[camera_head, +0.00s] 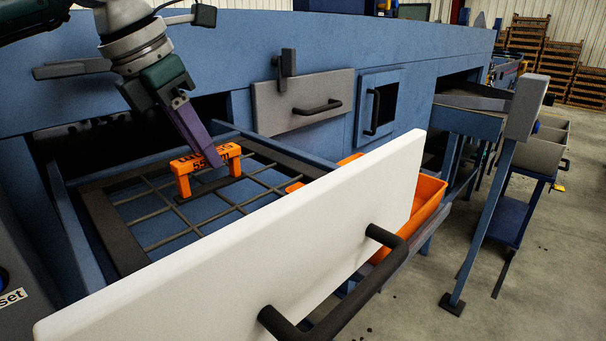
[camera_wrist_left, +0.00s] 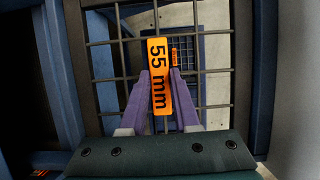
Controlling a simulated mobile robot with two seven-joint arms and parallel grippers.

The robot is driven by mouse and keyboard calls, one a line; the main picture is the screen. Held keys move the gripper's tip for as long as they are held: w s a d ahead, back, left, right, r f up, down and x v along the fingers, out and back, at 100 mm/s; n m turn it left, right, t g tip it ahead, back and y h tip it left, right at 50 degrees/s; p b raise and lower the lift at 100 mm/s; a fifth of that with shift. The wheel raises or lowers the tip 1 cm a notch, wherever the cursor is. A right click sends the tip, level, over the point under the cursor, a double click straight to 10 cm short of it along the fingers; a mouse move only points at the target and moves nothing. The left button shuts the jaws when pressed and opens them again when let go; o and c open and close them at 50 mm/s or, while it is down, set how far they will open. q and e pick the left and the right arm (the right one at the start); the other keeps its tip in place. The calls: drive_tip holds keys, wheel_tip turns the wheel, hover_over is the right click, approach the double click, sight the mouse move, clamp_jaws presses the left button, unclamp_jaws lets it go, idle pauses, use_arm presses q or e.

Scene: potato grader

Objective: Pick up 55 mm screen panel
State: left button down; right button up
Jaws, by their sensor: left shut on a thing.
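The 55 mm screen panel (camera_head: 153,213) is a dark grid frame lying in an open blue drawer with a white front (camera_head: 250,250). An orange handle (camera_head: 182,186) stands up from the panel. My left gripper (camera_head: 215,163) comes down from above and is shut on this handle. In the left wrist view, the purple fingers of my left gripper (camera_wrist_left: 161,78) sit on both sides of the orange handle (camera_wrist_left: 158,58), whose top reads "55 mm". The dark grid (camera_wrist_left: 118,45) shows behind it. The panel seems to rest in the drawer. My right gripper is not in view.
The white front has a black handle (camera_head: 368,285). An orange bin (camera_head: 428,195) stands behind its right end. The blue machine wall (camera_head: 230,65) rises behind, with a closed grey drawer (camera_head: 290,105).

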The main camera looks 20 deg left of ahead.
use_arm(q)
drive_tip(key=shift+r, duration=0.25)
